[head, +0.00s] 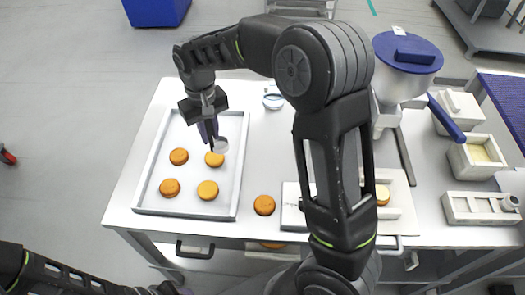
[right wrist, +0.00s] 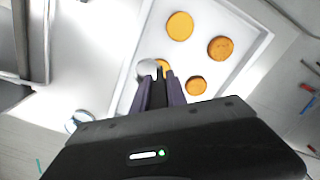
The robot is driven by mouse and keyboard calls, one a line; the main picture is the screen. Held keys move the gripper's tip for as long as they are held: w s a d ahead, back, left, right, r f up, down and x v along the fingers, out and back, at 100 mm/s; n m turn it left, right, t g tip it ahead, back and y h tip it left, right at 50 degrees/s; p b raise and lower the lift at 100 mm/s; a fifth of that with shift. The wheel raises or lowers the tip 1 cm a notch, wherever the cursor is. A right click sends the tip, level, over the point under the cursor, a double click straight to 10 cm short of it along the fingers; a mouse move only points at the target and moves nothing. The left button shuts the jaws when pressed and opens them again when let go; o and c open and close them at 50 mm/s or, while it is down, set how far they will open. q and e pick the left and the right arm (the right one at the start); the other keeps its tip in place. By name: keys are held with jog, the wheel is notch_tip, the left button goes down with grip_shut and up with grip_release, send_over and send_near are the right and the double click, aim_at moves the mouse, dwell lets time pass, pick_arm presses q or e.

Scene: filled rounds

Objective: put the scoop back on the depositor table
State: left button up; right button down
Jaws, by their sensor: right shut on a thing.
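My right gripper (head: 212,138) reaches over the tray from above and is shut on the scoop (head: 220,146), whose pale round end shows beside the fingertips. In the right wrist view the fingers (right wrist: 160,88) point at the tray, with the scoop's grey round end (right wrist: 148,70) by their tips. The scoop's handle is mostly hidden by the fingers. The depositor table (head: 262,150) is the white table under the tray and the depositor (head: 400,85). My left arm shows at the bottom left, but its fingers are not in view.
The tray (head: 150,185) holds several orange rounds (head: 207,190). One round (head: 264,205) lies outside it on the table. A small ring-shaped item (head: 273,98) stands behind. White bins (head: 475,158) stand at the right. My right arm hides part of the middle; some table right of the tray is bare.

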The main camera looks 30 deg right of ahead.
jog(key=shift+s, duration=0.1)
jog(key=s+d+r+m+b, duration=0.1)
jog(key=d+m+b, duration=0.6)
jog(key=d, duration=0.8)
jog(key=s+b, duration=0.1)
jog(key=b, duration=0.2)
jog(key=shift+s+d+r, duration=0.15)
jog(key=shift+s, duration=0.2)
notch_tip(320, 180, down, 6)
jog(key=shift+f, duration=0.2)
notch_tip(320, 180, down, 3)
jog(key=shift+f, duration=0.3)
